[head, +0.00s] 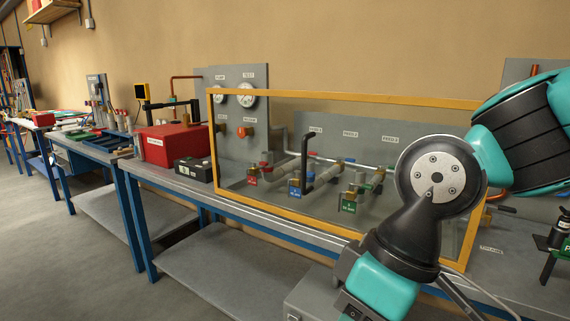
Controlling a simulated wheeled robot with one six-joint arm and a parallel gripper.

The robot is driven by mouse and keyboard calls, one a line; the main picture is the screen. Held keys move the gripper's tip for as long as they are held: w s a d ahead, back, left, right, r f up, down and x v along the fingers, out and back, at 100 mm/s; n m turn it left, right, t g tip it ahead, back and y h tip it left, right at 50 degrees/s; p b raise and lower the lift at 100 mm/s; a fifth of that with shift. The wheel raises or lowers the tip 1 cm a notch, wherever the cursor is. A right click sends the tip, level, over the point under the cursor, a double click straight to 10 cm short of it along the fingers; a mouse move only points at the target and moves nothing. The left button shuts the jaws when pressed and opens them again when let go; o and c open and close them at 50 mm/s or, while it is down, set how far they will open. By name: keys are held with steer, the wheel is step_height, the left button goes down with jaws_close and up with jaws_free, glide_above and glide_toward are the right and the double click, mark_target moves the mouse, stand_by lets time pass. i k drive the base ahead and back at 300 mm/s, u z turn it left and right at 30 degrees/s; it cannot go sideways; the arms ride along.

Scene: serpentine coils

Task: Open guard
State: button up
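The guard is a clear panel in a yellow frame (345,95). It stands upright along the workbench, in front of pipes and valves, and looks closed. Its lower right part is hidden behind my teal and black arm. A row of valves with red, blue and green tags (349,206) shows through the panel. My arm comes in from the right and reaches down in front of the guard's right side. My gripper's fingertips cannot be made out; the arm's lower end runs off the bottom edge of the picture.
A red box (172,144) and a small black box (193,169) sit on the bench left of the guard. A grey panel with gauges (246,96) stands behind the guard's left end. More benches (90,150) run to the far left. The floor (60,260) at left is clear.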

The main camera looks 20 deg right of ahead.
mark_target(460, 265)
steer(key=u, duration=0.65)
steer(key=i, duration=0.85)
steer(key=z, duration=2.15)
